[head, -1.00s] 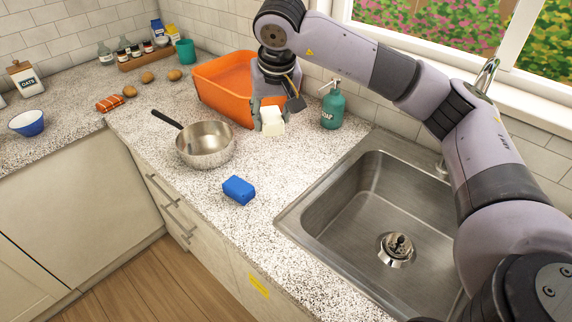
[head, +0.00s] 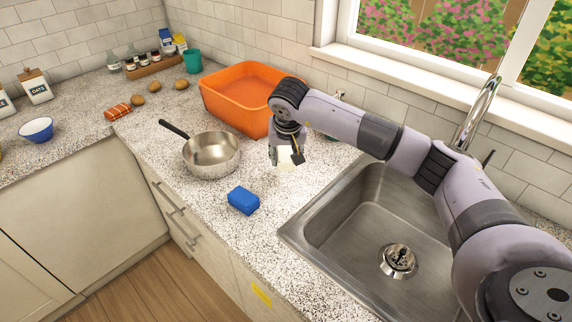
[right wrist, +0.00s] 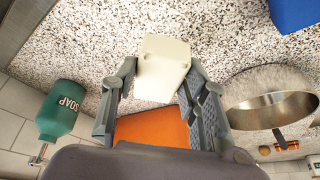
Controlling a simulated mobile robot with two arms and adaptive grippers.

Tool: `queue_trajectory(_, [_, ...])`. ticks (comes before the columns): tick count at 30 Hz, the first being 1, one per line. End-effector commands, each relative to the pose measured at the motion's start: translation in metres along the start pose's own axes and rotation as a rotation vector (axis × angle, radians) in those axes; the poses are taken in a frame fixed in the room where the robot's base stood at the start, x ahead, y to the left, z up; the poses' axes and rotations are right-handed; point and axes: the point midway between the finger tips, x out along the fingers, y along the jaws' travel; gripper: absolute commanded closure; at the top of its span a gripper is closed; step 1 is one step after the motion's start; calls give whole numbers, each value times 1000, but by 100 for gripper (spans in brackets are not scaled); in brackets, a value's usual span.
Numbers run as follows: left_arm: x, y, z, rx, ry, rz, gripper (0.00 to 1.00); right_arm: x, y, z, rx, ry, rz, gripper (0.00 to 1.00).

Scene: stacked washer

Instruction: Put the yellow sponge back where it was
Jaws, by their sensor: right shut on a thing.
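My right gripper (head: 287,154) is shut on a cream-white block (right wrist: 162,68), which sits between its two fingers in the right wrist view. The block looks pale cream rather than clearly yellow. In the head view it is partly hidden by the gripper, over the counter between the pan and the sink; its exact height is hard to tell. A blue sponge-like block (head: 243,200) lies on the counter, nearer the front edge. My left gripper is not in view.
A steel saucepan (head: 211,157) stands left of the gripper, and an orange tub (head: 232,112) behind it. The green soap bottle (right wrist: 62,108) is mostly hidden in the head view. The sink (head: 345,232) lies right. A yellow patch (head: 262,294) is on the cabinet front.

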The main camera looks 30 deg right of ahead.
Motion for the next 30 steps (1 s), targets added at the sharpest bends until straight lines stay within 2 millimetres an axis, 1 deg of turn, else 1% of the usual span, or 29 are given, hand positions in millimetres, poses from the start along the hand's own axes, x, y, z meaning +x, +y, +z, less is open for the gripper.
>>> queue_trajectory(5, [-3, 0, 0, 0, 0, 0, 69, 11, 0, 4, 0, -1, 1, 85])
queue_trajectory(13, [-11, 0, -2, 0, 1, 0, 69, 44, 0, 17, -1, -1, 0, 85])
queue_trajectory(20, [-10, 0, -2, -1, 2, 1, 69, 46, 0, 17, -1, 1, 0, 85])
queue_trajectory(24, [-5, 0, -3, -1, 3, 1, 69, 50, 1, 19, -1, 1, 0, 85])
queue_trajectory(25, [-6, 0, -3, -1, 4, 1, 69, 49, 1, 18, -1, 1, 0, 58])
queue_trajectory(30, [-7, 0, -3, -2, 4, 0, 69, 48, 1, 18, -1, 1, 0, 47])
